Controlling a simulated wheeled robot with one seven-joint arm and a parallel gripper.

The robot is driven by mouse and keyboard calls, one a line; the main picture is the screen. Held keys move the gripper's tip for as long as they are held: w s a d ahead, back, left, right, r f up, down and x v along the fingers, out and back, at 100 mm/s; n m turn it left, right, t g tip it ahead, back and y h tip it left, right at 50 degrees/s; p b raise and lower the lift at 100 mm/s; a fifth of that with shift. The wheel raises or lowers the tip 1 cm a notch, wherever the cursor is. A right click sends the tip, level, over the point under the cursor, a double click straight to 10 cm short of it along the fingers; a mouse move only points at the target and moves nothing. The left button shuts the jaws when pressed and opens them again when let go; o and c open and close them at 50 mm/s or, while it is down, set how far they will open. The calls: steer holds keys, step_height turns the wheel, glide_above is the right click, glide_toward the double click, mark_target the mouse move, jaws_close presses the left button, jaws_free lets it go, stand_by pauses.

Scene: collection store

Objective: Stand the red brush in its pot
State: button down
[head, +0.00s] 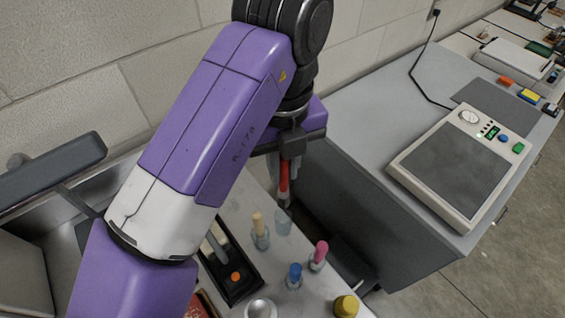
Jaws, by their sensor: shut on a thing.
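The red brush (284,180) hangs upright below my gripper (288,160) in the head view. My gripper is shut on its upper part, and the arm partly hides the jaws. A clear glass pot (283,224) stands on the light table directly below the brush in the picture. The brush's lower end overlaps the pot's rim in this view. I cannot tell whether that end is inside the pot, above it or behind it.
Pots with a cream brush (258,224), a blue brush (295,271) and a pink brush (321,249) stand close by. A black tray (240,290) and a yellow-topped jar (346,305) are nearer. A grey cabinet (340,150) bearing a scale (462,160) rises at right.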

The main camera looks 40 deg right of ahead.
mark_target(283, 198)
steer(key=shift+f+b, duration=4)
steer(key=shift+f, duration=0.95)
steer(key=c, duration=1.3)
jaws_free()
steer(key=shift+o, duration=0.2)
step_height(283, 198, up, 8)
steer(key=shift+f, duration=0.1)
